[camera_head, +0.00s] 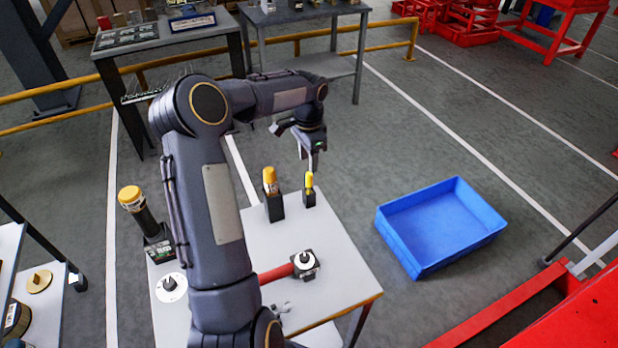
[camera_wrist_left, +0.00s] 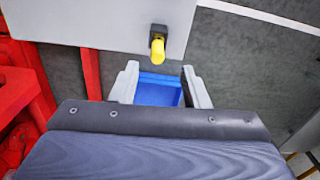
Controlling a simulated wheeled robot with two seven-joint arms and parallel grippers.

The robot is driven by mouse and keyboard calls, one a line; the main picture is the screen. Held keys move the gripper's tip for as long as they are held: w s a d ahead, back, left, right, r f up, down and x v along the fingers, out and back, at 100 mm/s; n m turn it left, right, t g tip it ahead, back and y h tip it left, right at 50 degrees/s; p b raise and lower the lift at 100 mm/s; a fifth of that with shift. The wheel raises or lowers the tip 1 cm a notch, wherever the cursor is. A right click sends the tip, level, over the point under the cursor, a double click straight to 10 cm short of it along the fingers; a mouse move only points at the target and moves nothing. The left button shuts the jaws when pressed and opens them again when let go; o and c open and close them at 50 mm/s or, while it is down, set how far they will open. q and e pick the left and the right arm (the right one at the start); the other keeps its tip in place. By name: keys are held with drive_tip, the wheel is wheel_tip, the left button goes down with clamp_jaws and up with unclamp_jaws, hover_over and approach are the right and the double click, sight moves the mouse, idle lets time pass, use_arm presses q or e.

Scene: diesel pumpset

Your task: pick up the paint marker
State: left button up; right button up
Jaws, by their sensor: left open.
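The paint marker appears to be the slim yellow piece (camera_head: 309,181) standing upright in a small black holder (camera_head: 309,198) near the table's far edge. In the left wrist view a yellow piece (camera_wrist_left: 158,52) in a black holder (camera_wrist_left: 157,34) shows just beyond the fingertips. My left gripper (camera_head: 313,164) points down from the arm, close above the marker. In the wrist view its two fingers (camera_wrist_left: 160,76) are apart with nothing held between them. My right gripper is in neither view.
The pale table (camera_head: 338,268) also holds a thicker yellow-orange-capped item (camera_head: 270,178) left of the marker, a black-bodied item with a yellow cap (camera_head: 131,198), and a red-handled tool (camera_head: 278,273). A blue bin (camera_head: 462,248) sits on the floor to the right.

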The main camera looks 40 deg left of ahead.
sight(309, 174)
use_arm(q)
drive_tip(key=f+p, duration=0.1)
drive_tip(key=f, duration=0.6)
drive_tip(key=shift+s+d+f+p, duration=0.1)
drive_tip(key=shift+d+f+p, duration=0.1)
drive_tip(key=shift+p, duration=0.15)
clamp_jaws()
